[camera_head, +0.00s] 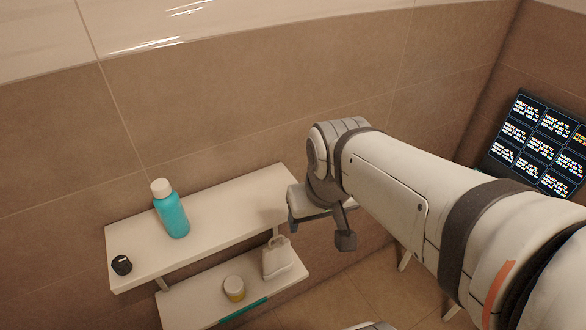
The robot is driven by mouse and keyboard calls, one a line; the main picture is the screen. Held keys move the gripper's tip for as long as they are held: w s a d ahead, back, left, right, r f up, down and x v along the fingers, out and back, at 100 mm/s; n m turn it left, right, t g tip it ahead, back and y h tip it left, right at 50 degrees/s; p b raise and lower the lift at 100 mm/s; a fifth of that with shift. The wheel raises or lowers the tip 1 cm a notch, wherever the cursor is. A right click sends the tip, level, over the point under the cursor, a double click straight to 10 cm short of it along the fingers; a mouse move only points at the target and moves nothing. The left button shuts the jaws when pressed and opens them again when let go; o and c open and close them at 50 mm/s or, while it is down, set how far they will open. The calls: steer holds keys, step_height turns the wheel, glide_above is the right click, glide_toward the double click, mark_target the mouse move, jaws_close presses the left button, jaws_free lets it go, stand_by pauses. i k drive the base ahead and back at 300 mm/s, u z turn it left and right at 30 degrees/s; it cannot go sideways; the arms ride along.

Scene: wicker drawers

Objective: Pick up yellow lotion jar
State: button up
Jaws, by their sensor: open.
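A small round jar (234,288) with a white lid and a yellow lower side stands on the lower shelf (184,310). It is upright, left of a whitish bottle-like object. My gripper (318,228) is at the right end of the upper shelf, to the right of the jar and higher in the picture. Its fingers are apart and nothing shows between them. The gripper is well clear of the jar. My arm reaches in from the right edge.
The upper shelf (215,222) holds a teal bottle (173,215) with a white cap and a small black object (121,265). The whitish object (277,258) and a teal strip (243,310) are on the lower shelf. A tiled wall (230,110) stands behind. A dark panel (540,140) is at right.

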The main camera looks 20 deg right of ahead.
mark_target(233, 284)
steer(key=k, duration=1.3)
steer(key=u, duration=0.4)
steer(key=i, duration=0.85)
steer(key=u, duration=0.05)
